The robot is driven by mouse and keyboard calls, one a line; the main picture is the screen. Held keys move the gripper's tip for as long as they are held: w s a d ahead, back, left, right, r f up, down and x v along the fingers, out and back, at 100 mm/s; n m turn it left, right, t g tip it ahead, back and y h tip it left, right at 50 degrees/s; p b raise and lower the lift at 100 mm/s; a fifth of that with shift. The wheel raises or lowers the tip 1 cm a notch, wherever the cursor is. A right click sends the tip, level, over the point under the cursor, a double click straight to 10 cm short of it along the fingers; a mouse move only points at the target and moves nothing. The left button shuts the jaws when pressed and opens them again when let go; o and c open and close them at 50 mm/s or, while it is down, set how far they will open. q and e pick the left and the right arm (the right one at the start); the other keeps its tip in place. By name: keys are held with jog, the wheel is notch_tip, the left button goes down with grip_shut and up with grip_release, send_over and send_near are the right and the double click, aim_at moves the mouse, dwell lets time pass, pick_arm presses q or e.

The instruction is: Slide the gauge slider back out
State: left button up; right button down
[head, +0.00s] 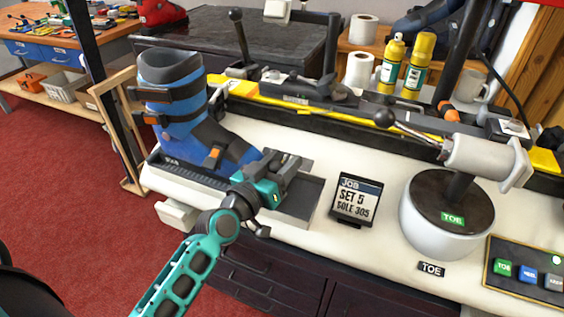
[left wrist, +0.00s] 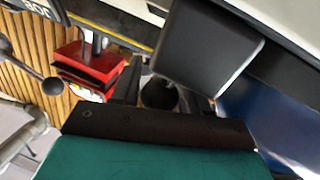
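A blue ski boot (head: 185,110) stands on the dark sole gauge tray (head: 305,199) on the white bench, its toe pointing right. My left gripper (head: 287,166) is at the boot's toe, over the tray. Its body and fingers cover that spot, so I cannot make out the gauge slider clearly in the head view. In the left wrist view the two fingers (left wrist: 165,97) stand apart with a dark rounded piece (left wrist: 158,92) between them. A gap seems to show around it, and I cannot tell whether it is the slider. My right gripper is in neither view.
A job display (head: 357,199) reading "SET 5 SOLE 305" stands right of the tray. Beyond it are a round TOE tester (head: 447,215) and a button panel (head: 525,273). A yellow-edged rail (head: 320,122) with levers runs behind the boot. Bare white bench lies between display and tester.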

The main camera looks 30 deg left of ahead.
pick_arm(q)
grip_shut()
